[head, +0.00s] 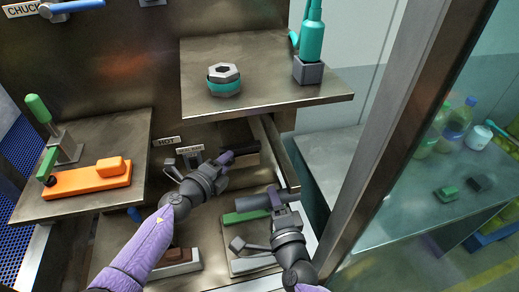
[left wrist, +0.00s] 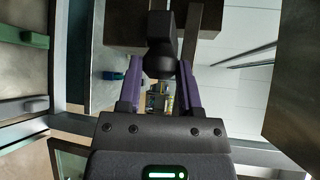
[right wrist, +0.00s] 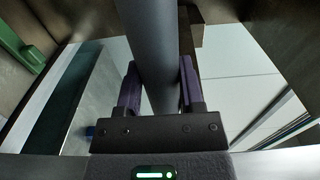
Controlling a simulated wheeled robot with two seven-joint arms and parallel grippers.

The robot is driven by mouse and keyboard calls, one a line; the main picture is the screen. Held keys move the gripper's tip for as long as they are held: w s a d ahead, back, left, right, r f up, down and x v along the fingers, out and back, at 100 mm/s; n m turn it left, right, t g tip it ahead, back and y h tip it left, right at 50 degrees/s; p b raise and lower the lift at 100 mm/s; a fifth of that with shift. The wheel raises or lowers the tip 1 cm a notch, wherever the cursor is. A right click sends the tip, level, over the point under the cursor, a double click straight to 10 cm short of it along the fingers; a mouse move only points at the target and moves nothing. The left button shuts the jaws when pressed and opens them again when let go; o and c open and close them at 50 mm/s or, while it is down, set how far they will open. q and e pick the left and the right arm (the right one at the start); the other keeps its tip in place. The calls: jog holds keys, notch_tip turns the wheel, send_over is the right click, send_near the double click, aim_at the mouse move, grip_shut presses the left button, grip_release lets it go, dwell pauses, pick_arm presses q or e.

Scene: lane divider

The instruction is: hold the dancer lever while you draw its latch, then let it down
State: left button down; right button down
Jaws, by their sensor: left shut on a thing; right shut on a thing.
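My right gripper (head: 278,197) is shut around a grey cylindrical bar (head: 252,202), which looks like the dancer lever. In the right wrist view the bar (right wrist: 152,45) runs between the two purple fingers. My left gripper (head: 224,169) is shut on a black rounded knob (left wrist: 160,58), which looks like the latch. In the left wrist view the knob sits between the fingers, with a dark block behind it. In the head view the gripper mostly hides the knob, in front of a dark block (head: 243,151). I cannot tell how far the latch is drawn.
A shelf (head: 300,98) overhangs behind the grippers, carrying a hexagonal part (head: 224,80) and a teal bottle (head: 309,40). An orange block (head: 88,180) and a green-handled lever (head: 40,112) stand on the left shelf. A metal post (head: 375,125) stands close on the right.

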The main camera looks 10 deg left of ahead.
pick_arm(q)
jog(key=shift+c, duration=1)
grip_release()
pick_arm(e)
jog(key=shift+w+r, duration=0.1)
jog(key=shift+r, duration=0.05)
pick_arm(q)
jog(key=shift+d, duration=0.1)
